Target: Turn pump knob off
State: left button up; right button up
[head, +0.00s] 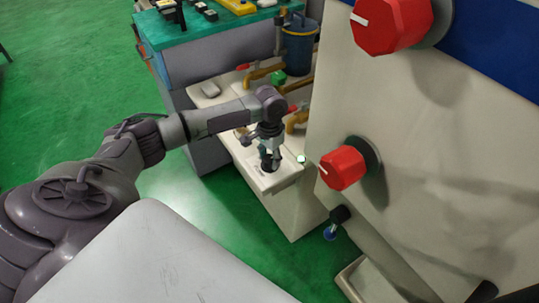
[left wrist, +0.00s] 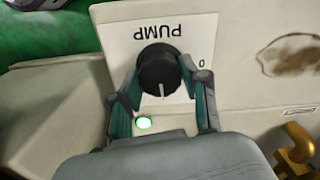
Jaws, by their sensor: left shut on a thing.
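The black pump knob (left wrist: 158,68) sits on a white label plate (left wrist: 118,38) marked PUMP, seen upside down in the left wrist view. A "0" is printed to the right of the knob. The knob's white pointer line points toward the bottom of that picture. My left gripper (left wrist: 160,78) has one finger on each side of the knob and is shut on it. In the head view my left gripper (head: 269,156) reaches down onto the panel and mostly hides the knob. A green lamp (left wrist: 144,123) glows beside the knob. My right gripper is not in view.
A large machine panel with red knobs (head: 392,25) (head: 343,168) stands close on the right. Brass pipes (head: 265,72) and a blue container (head: 299,45) are behind the gripper. A green-topped cabinet (head: 215,38) stands at the back. Green floor (head: 60,100) is open at left.

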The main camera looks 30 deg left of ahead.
aim_at(270, 159)
pick_arm(q)
jog(key=n+p, duration=0.3)
jog(key=p, duration=0.1)
jog(key=n+p, duration=0.3)
jog(key=p, duration=0.2)
jog(key=n+p, duration=0.4)
jog(key=p, duration=0.1)
jog(key=shift+d+r, duration=0.1)
jog(key=shift+r, duration=0.2)
jog(key=n+p, duration=0.2)
jog(key=n, duration=0.1)
jog(key=shift+f+n+p, duration=0.1)
jog(key=shift+n+p, duration=0.3)
jog(key=shift+f+n+p, duration=0.1)
jog(key=shift+n+p, duration=0.8)
jog(key=shift+n, duration=0.9)
jog(key=shift+w, duration=0.1)
jog(key=o, duration=1.1)
jog(key=shift+o, duration=0.2)
notch_tip(270, 159, up, 12)
